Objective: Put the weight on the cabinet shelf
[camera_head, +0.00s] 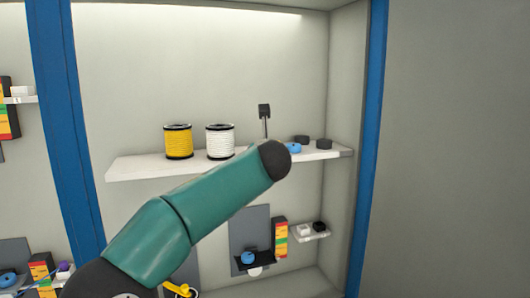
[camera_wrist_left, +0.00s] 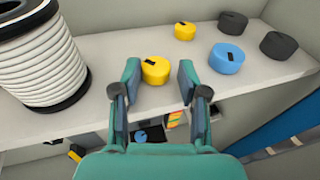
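A yellow weight (camera_wrist_left: 155,70) with a black mark on top sits on the cabinet shelf (camera_wrist_left: 115,125) in the left wrist view. My left gripper (camera_wrist_left: 159,80) is open, with one finger on each side of this weight. The left finger is close to it, and a small gap shows at the right finger. In the head view my left arm hides the gripper and the yellow weight. The shelf (camera_head: 135,168) shows there as a white board. My right gripper is in neither view.
A smaller yellow weight (camera_wrist_left: 185,31), a blue weight (camera_wrist_left: 227,59) and two black weights (camera_wrist_left: 279,45) (camera_wrist_left: 232,22) stand farther back and right. A white spool (camera_head: 220,142) and a yellow spool (camera_head: 178,142) stand on the left. A blue cabinet post (camera_head: 369,150) bounds the right side.

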